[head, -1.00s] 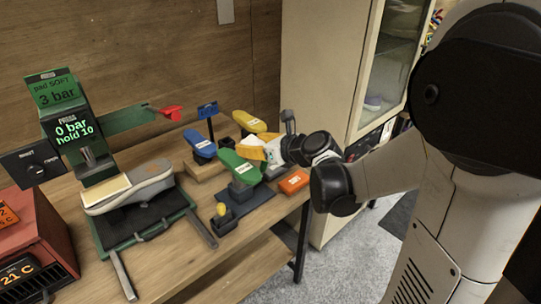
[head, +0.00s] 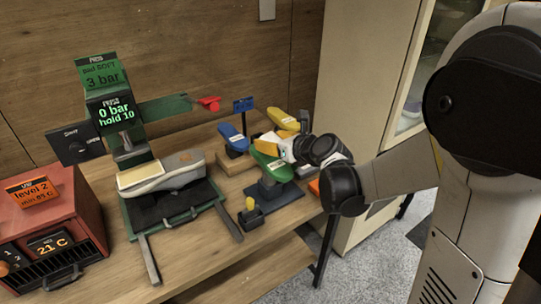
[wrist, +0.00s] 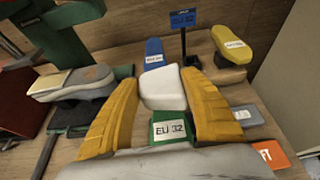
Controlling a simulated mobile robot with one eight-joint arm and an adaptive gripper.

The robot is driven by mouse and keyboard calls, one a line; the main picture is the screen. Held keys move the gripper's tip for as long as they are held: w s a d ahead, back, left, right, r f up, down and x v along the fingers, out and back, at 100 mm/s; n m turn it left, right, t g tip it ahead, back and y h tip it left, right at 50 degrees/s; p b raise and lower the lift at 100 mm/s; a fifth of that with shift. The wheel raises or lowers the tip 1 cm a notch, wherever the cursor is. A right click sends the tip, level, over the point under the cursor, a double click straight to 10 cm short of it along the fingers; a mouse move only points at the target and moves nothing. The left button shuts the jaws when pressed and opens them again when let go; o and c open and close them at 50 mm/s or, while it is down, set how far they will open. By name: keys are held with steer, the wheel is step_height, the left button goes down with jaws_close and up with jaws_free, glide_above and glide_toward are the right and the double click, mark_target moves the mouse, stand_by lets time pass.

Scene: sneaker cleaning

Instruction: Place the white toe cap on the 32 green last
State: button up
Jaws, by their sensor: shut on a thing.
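The white toe cap (wrist: 163,88) is held between the two yellow fingers of my gripper (wrist: 164,80) in the wrist view. The green last (wrist: 172,128), with an "EU 32" label, shows below the cap in that view, partly covered by the fingers and wrist. In the head view the green last (head: 270,168) stands on a dark base, and my gripper (head: 272,142) is just above it at its back. The cap cannot be clearly made out there. I cannot tell whether the cap touches the last.
A blue last (head: 233,138) and a yellow last (head: 283,119) stand behind the green one. An orange block (wrist: 270,155) lies to the right. The press (head: 113,100) and a grey sneaker (head: 180,168) are at left, beside a red heater box (head: 75,215).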

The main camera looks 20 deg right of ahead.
mark_target(270, 159)
steer(key=shift+f+b, duration=0.95)
steer(key=shift+f, duration=1)
steer(key=shift+f, duration=0.2)
steer(key=o, duration=1.1)
steer(key=shift+o, duration=0.2)
steer(key=shift+r, duration=0.1)
